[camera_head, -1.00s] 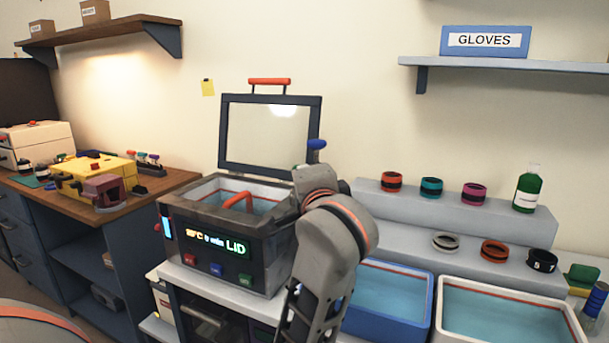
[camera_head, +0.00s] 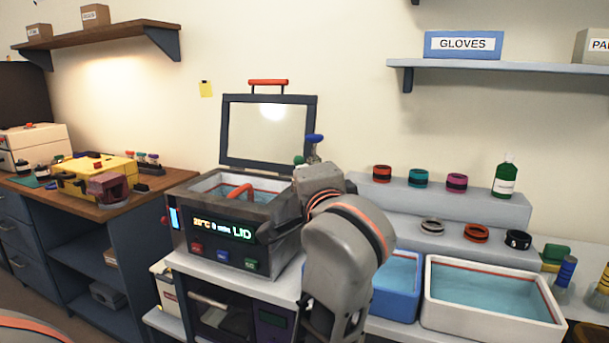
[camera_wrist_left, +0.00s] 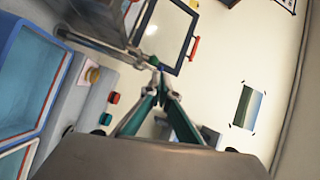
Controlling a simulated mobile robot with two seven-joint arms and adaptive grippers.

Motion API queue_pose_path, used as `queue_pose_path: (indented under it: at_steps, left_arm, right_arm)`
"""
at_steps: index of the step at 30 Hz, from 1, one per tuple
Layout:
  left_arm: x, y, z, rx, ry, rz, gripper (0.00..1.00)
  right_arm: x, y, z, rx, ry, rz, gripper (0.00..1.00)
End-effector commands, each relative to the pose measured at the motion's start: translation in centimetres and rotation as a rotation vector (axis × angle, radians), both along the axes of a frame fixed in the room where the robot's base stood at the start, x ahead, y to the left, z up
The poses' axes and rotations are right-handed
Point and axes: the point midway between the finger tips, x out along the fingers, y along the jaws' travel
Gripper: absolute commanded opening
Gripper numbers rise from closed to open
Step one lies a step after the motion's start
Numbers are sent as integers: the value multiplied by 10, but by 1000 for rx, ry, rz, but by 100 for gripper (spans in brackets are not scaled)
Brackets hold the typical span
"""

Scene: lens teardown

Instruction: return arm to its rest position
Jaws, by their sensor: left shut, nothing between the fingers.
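My left gripper (camera_wrist_left: 158,78) shows in the left wrist view with its teal fingers brought together at the tips, shut and empty. Beyond the fingertips are a metal pipe and the dark-framed lid (camera_wrist_left: 165,32) with its red handle. In the head view a grey arm with orange rings, which I take for my left arm, rises from the bottom centre in front of the lidded bath (camera_head: 212,237). The fingers are hidden there. The bath's lid (camera_head: 267,132) stands open. My right gripper is not in view.
Right of the arm are a blue tub (camera_head: 396,310) and a white tub (camera_head: 490,327) of liquid. Behind them, stepped shelves (camera_head: 455,208) hold several rings and a green bottle (camera_head: 505,177). A wooden bench (camera_head: 160,183) with a yellow device (camera_head: 100,170) is at left.

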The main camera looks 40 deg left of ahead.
Motion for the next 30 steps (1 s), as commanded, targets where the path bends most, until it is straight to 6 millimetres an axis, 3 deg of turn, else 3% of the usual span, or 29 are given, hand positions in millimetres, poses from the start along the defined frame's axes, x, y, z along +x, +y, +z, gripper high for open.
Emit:
queue_pose_path:
  at_steps: [10,14,18,22,26,30]
  left_arm:
    - [-2,1,0,14,7,9,0]
    - [-15,16,0,157,97,93,0]
    - [-44,36,9,529,343,286,0]
    - [-64,28,20,970,647,479,0]
    - [-65,-7,19,1432,954,646,0]
    - [-51,-63,-14,1960,1253,809,0]
  right_arm:
    - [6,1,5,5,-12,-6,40]
    - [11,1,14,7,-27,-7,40]
    - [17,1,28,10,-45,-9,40]
    - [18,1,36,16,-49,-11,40]
    - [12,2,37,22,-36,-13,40]
    - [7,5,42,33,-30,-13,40]
